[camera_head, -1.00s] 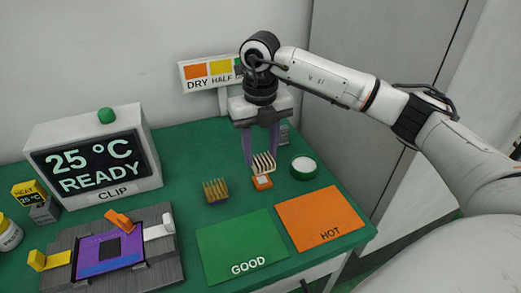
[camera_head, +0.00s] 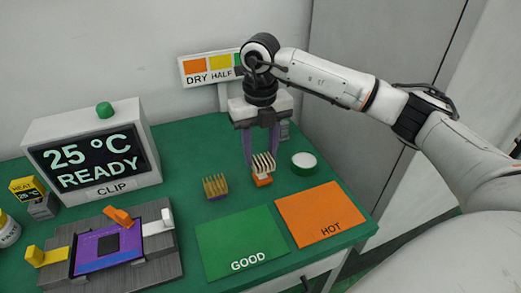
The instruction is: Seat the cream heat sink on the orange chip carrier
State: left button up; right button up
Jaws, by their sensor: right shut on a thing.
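The cream heat sink (camera_head: 264,162) with its upright fins is between the fingers of my right gripper (camera_head: 262,158), which is shut on it. The orange chip carrier (camera_head: 263,180) stands on the green table directly below the heat sink. The heat sink's underside is at or just above the carrier's top; I cannot tell whether they touch. The heat sink partly hides the carrier's top. My left gripper is not in view.
A yellow finned heat sink (camera_head: 215,186) stands to the left, and a white-topped green round jar (camera_head: 304,163) to the right. The green GOOD mat (camera_head: 240,235) and orange HOT mat (camera_head: 320,213) lie in front. A lever fixture (camera_head: 110,243) and display box (camera_head: 93,160) are at left.

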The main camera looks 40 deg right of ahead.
jog(key=shift+f, duration=0.2)
jog(key=shift+f+b, duration=0.35)
jog(key=shift+f, duration=0.05)
jog(key=shift+f, duration=0.35)
dwell(0.4)
jog(key=shift+f+b, duration=0.35)
jog(key=o, duration=1.6)
jog(key=shift+r, duration=0.15)
